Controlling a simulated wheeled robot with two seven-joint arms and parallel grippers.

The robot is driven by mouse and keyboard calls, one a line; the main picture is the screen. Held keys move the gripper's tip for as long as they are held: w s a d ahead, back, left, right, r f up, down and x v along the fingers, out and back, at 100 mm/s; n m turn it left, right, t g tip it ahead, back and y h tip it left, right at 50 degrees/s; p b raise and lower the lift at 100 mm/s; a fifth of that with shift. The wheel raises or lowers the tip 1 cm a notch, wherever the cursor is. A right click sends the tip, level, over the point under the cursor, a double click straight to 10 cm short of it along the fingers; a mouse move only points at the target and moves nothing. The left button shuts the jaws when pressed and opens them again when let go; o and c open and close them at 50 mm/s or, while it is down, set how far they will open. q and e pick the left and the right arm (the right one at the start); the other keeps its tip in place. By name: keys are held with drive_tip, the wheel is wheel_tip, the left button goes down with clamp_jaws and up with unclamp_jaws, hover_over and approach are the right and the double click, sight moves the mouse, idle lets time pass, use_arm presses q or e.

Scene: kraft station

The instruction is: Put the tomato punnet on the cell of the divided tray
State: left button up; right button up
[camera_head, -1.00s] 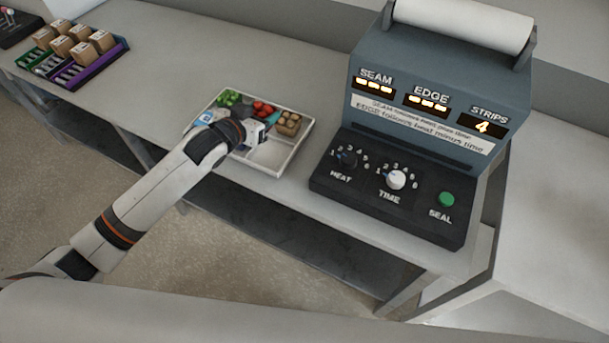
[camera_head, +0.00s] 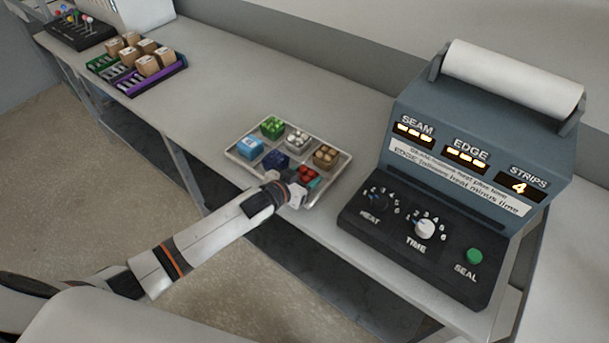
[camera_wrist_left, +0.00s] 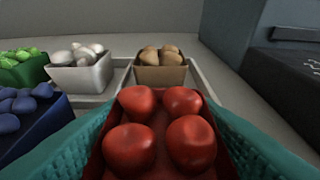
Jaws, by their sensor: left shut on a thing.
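The tomato punnet (camera_head: 308,175) holds red tomatoes, which fill the lower middle of the left wrist view (camera_wrist_left: 160,135). My left gripper (camera_head: 300,184) is shut on this punnet, with a teal finger on each side of it. The divided tray (camera_head: 338,178) lies on the bench, and the punnet is at its front right cell. I cannot tell whether the punnet touches the tray floor. The other cells hold a blue box (camera_head: 250,147), green (camera_head: 272,127), white (camera_head: 297,140), brown (camera_head: 326,156) and dark blue (camera_head: 275,160) punnets. My right gripper is not in view.
A sealing machine (camera_head: 440,180) with knobs and a green button stands right of the tray. Purple and green racks (camera_head: 155,82) with cardboard boxes (camera_head: 148,65) stand at the far left. The bench between racks and tray is clear.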

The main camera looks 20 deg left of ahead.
use_arm(q)
drive_tip(key=shift+f, duration=0.15)
drive_tip(key=o, duration=1)
drive_tip(key=shift+r, duration=0.25)
drive_tip(key=shift+s+a, duration=0.1)
drive_tip(key=shift+s, duration=0.15)
drive_tip(key=b+v, duration=0.1)
drive_tip(key=v, duration=1)
drive_tip(key=shift+s+r, duration=0.1)
drive_tip(key=shift+s, duration=0.15)
